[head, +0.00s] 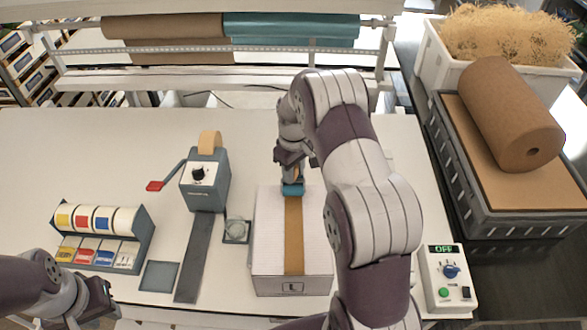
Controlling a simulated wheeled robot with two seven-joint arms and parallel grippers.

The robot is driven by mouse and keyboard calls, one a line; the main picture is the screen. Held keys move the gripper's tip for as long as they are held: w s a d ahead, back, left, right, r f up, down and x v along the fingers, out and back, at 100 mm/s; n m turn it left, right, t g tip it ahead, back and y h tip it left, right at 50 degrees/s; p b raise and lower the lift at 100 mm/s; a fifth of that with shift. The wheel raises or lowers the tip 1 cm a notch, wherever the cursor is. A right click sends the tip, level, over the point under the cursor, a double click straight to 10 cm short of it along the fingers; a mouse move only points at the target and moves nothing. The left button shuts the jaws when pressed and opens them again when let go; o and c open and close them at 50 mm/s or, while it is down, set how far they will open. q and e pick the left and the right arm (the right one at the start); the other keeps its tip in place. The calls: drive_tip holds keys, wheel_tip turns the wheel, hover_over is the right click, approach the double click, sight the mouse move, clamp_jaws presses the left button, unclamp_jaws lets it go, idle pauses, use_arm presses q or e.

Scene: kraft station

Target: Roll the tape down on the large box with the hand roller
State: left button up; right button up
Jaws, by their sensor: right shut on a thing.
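The large box (270,264) is white and stands on the table, right of centre. A strip of brown tape (293,240) runs along the middle of its top, from the far edge to the near edge. The hand roller (292,189) shows as a small teal part at the far end of the tape. My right gripper (291,173) is shut on the roller from above; my arm hides most of the fingers. Whether the roller touches the tape is hard to tell. My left gripper (102,302) is at the lower left, away from the box; its fingertips are too unclear to judge.
A tape dispenser (205,180) with a red-handled lever stands left of the box. A label rack (100,236) is further left. A control box (444,280) with an OFF display is at the right. A grey crate (505,220) carries a brown paper roll (510,112).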

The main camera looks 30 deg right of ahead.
drive_tip(key=shift+s+a+r, duration=0.1)
drive_tip(key=shift+s+r, duration=0.05)
drive_tip(key=shift+s, duration=0.05)
drive_tip(key=shift+w+f, duration=0.2)
drive_tip(key=shift+w, duration=0.05)
drive_tip(key=shift+s+f, duration=0.1)
drive_tip(key=shift+s, duration=0.05)
drive_tip(key=shift+f+b, duration=0.35)
drive_tip(key=shift+f, duration=0.15)
idle(0.6)
